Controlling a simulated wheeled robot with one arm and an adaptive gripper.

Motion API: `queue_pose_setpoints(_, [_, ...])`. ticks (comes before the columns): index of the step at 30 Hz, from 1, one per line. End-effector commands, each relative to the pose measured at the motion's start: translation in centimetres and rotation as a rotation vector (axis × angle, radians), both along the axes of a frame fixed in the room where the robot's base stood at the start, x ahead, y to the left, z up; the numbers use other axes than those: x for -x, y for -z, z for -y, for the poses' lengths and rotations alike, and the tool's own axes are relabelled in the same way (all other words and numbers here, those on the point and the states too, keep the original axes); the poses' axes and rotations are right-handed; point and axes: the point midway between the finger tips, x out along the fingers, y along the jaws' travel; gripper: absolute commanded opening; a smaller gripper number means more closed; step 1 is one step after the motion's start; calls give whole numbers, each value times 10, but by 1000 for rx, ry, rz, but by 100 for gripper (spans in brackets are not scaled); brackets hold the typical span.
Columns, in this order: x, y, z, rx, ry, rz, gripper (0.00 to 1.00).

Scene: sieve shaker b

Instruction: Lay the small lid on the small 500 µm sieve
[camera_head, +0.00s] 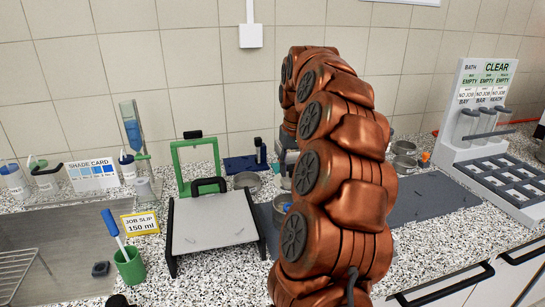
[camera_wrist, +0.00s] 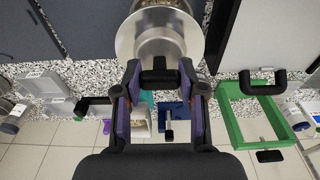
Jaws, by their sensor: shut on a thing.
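In the wrist view my gripper (camera_wrist: 160,75) is shut on a dark bar-shaped grip (camera_wrist: 160,79), which looks like the small lid's handle; the lid itself is hard to make out. In the head view a metal cylinder (camera_head: 280,207) stands partly behind my copper-coloured arm, which hides my fingertips. No size marking is readable on the metal vessels.
A pale board (camera_head: 212,222) with black sides stands left of the arm, with a green frame (camera_head: 177,168) behind it. Metal dishes (camera_head: 405,163) and a dark mat (camera_head: 425,197) lie right of the arm, before a grey rack (camera_head: 495,175).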

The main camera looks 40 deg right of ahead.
Motion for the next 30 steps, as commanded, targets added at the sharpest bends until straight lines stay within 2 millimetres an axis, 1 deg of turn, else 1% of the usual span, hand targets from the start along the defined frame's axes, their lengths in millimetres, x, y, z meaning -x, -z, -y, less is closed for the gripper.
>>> queue_pose_setpoints(4, [0, 2, 0, 0, 0, 1, 0])
queue_pose_setpoints(8, [0, 9, 0, 0, 1, 1, 0])
queue_pose_setpoints(22, [1, 54, 1, 0, 3, 1, 0])
queue_pose_setpoints(25, [1, 58, 1, 0, 4, 1, 0])
queue_pose_setpoints(30, [1, 59, 1, 0, 4, 1, 0])
